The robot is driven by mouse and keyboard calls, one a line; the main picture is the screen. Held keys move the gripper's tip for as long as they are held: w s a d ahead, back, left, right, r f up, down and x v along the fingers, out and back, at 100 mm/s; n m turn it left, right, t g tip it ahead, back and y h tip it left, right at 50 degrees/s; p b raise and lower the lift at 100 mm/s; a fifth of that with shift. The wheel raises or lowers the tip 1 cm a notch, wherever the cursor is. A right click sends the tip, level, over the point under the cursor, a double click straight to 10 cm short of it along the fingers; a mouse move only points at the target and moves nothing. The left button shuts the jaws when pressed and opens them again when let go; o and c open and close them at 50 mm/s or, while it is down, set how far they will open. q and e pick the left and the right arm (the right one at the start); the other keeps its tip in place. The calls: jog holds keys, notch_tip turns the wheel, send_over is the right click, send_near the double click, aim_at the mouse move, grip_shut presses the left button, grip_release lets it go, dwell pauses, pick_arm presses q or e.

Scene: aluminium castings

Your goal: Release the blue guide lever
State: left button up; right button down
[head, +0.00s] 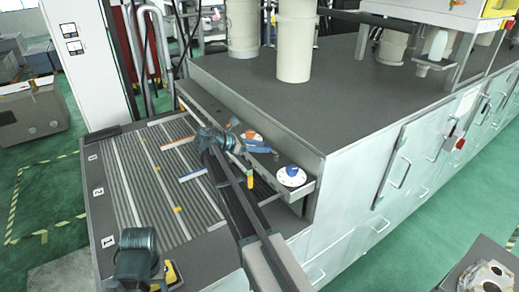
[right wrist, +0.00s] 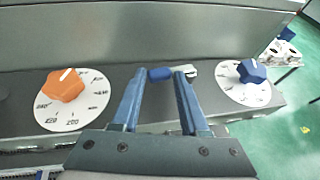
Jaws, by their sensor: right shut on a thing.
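The blue guide lever (right wrist: 160,74) shows as a short blue grip on the dark panel ledge, between an orange dial and a blue dial. My right gripper (right wrist: 161,76) is shut on it, with one blue finger on each side. A pale piece sits just right of the right fingertip; I cannot tell whether it belongs to the lever. In the head view my right gripper (head: 265,152) reaches the ledge between the two dials, and the lever is too small there to make out. Part of my left arm shows at the lower left, but its gripper does not show.
The orange dial (right wrist: 63,84) and the blue dial (right wrist: 252,72) stand close on either side, on white scale plates. A ribbed bed (head: 130,170) with pale strips lies left of the ledge. A tall grey housing (head: 300,110) rises behind the ledge.

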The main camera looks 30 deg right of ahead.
jog(key=shift+d+g, duration=0.15)
jog(key=shift+g, duration=0.15)
jog(key=c, duration=0.8)
grip_release()
jog(key=o, duration=0.4)
jog(key=shift+d, duration=0.2)
jog(key=shift+a, duration=0.2)
jog(key=p+v, duration=0.5)
jog(key=v, duration=0.8)
jog(key=shift+a+r, duration=0.15)
jog(key=shift+a, duration=0.05)
